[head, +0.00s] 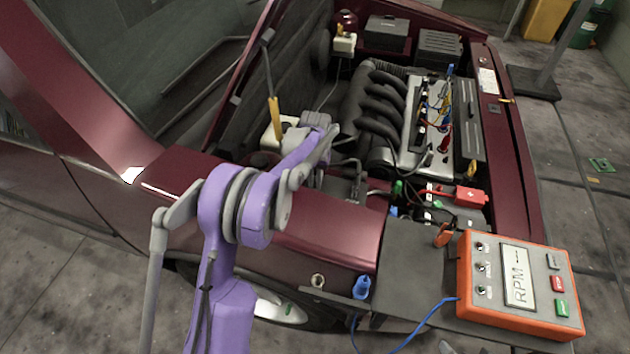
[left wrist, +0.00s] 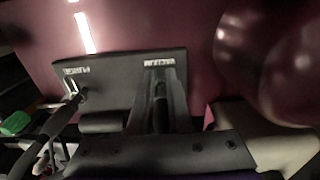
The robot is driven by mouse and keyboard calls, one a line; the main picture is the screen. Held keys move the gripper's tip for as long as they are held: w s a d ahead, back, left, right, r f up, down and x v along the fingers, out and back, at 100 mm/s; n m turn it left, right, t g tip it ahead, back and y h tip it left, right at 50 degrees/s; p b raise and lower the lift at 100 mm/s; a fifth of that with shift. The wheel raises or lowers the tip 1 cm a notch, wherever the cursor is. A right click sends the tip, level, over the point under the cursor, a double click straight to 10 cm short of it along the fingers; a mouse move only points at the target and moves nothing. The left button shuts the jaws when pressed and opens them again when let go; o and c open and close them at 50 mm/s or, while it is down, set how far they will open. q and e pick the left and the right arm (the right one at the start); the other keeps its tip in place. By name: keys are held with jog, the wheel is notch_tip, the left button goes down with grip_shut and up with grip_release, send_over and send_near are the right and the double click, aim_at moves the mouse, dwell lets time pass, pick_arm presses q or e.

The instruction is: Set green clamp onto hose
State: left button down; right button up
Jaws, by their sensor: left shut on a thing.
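My left gripper (head: 318,132), on the purple arm, reaches over the fender into the engine bay. In the left wrist view its fingers (left wrist: 160,95) are shut on a dark part below the VACUUM label; its shape is unclear. Behind them is a dark plate (left wrist: 100,68) with PURGE and VACUUM labels. A black hose (left wrist: 58,118) meets the plate at the PURGE side. A green piece (left wrist: 16,122) lies at the left edge, near the hose but apart from the gripper. In the head view a small green piece (head: 398,187) sits beside the battery area. I cannot tell whether either is the clamp.
An orange RPM meter (head: 520,284) rests on the dark shelf (head: 412,262) at the front. A blue lead (head: 425,322) and a blue clip (head: 361,287) are near it. The engine (head: 378,105), with a red-capped terminal (head: 471,197) nearby, crowds the right of the arm.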

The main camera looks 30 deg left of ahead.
aim_at(315, 186)
pick_arm(q)
jog(key=shift+r+p, duration=0.55)
jog(key=shift+r, duration=1.05)
jog(key=c, duration=0.8)
grip_release()
notch_tip(315, 186, up, 11)
jog(key=shift+f, duration=0.15)
